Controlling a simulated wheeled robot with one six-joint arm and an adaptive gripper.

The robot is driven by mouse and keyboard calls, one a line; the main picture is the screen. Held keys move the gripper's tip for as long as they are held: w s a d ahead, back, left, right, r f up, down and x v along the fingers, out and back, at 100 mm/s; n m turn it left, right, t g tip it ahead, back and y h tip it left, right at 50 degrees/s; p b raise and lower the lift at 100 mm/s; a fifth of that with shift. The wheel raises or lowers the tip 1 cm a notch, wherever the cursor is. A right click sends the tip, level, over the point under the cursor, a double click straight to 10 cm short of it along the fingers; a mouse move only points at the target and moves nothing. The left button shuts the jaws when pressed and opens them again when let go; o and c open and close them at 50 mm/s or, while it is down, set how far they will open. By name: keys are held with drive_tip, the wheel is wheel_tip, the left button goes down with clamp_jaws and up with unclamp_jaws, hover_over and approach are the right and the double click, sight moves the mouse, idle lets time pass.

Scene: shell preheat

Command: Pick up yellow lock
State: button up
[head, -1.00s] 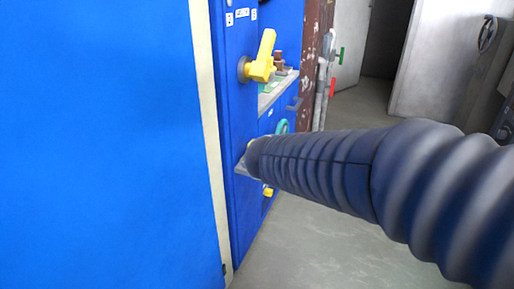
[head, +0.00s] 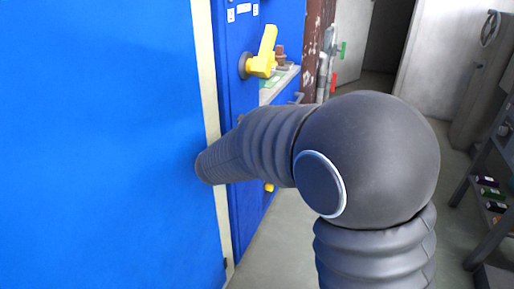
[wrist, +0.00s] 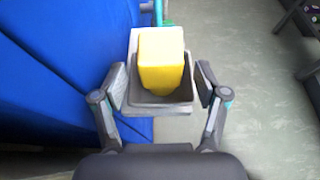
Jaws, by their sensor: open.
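In the wrist view a yellow block (wrist: 162,58), which I take for the yellow lock, sits in a grey open-topped holder (wrist: 180,107) beside the blue cabinet. My gripper (wrist: 161,84) is open, with one finger on each side of the holder and the lock. The fingers look apart from the lock; how deep they reach is hard to tell.
A large blue panel (head: 95,140) fills the left of the head view. A yellow handle (head: 263,62) sticks out from the blue cabinet (head: 236,95) behind it. A small yellow knob (head: 269,187) shows lower down. A dark shelf (head: 490,195) stands at right. Grey floor between is clear.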

drive_tip(key=x, duration=0.3)
drive_tip(key=c, duration=1.3)
drive_tip(key=shift+r, duration=0.1)
